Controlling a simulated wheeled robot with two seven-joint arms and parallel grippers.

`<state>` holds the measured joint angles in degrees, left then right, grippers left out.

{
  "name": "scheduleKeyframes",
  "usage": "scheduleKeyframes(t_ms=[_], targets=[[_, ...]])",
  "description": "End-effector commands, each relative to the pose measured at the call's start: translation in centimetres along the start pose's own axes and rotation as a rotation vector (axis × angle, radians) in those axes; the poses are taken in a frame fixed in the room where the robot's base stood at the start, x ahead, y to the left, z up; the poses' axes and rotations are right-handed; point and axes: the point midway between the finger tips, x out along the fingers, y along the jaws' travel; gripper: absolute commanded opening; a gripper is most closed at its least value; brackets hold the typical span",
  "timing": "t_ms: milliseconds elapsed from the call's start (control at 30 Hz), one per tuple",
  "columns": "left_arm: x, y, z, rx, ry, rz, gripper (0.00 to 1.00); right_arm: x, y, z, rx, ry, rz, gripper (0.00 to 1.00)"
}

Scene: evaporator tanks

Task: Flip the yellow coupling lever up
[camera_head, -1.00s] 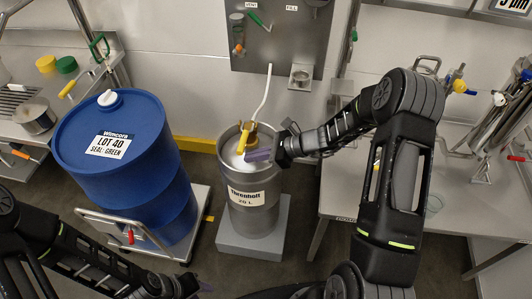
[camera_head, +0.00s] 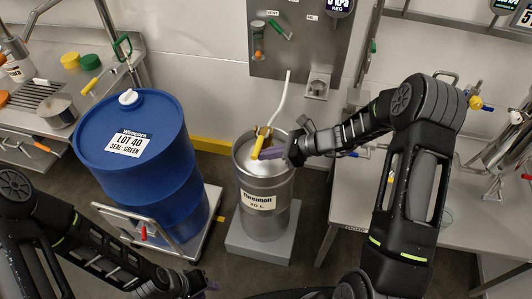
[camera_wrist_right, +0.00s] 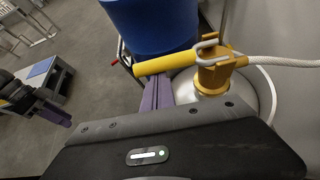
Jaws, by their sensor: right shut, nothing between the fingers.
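The yellow coupling lever (camera_head: 259,147) slants down and out from the yellow coupling on top of the grey keg (camera_head: 268,222) labelled Threnholt. In the right wrist view the lever (camera_wrist_right: 155,65) lies sideways, left of the coupling body (camera_wrist_right: 213,75). My right gripper (camera_head: 271,154) is shut and empty, just right of the lever in the head view. In the wrist view its purple fingers (camera_wrist_right: 158,92) reach to the lever's underside; I cannot tell whether they touch. My left gripper (camera_head: 209,284) is low in the head view, away from the keg; its jaw opening is unclear.
A white hose (camera_head: 284,98) runs from the coupling up towards the wall panel (camera_head: 300,50). A blue drum (camera_head: 150,180) stands on a trolley (camera_head: 112,214) left of the keg. The keg stands on a grey block (camera_head: 262,247). A steel bench (camera_head: 340,200) is at the right.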

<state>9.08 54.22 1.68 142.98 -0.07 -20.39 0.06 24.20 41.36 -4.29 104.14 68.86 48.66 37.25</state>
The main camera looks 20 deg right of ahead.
Motion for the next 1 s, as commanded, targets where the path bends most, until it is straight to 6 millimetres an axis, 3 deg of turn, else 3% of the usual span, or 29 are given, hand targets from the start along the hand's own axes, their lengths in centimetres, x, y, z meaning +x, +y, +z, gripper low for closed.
scheduleKeyframes(t_ms=[667, 1000], targets=[[-2.5, 1.0, 0.0, 0.000, -0.002, 0.000, 0.36, -1.0, 0.0, 1.9, 0.181, -0.002, 0.109, 0.00], [-2.8, 1.1, 0.1, -0.001, -0.003, -0.001, 0.36, -2.0, -0.4, 3.6, 0.182, -0.002, 0.108, 0.00]])
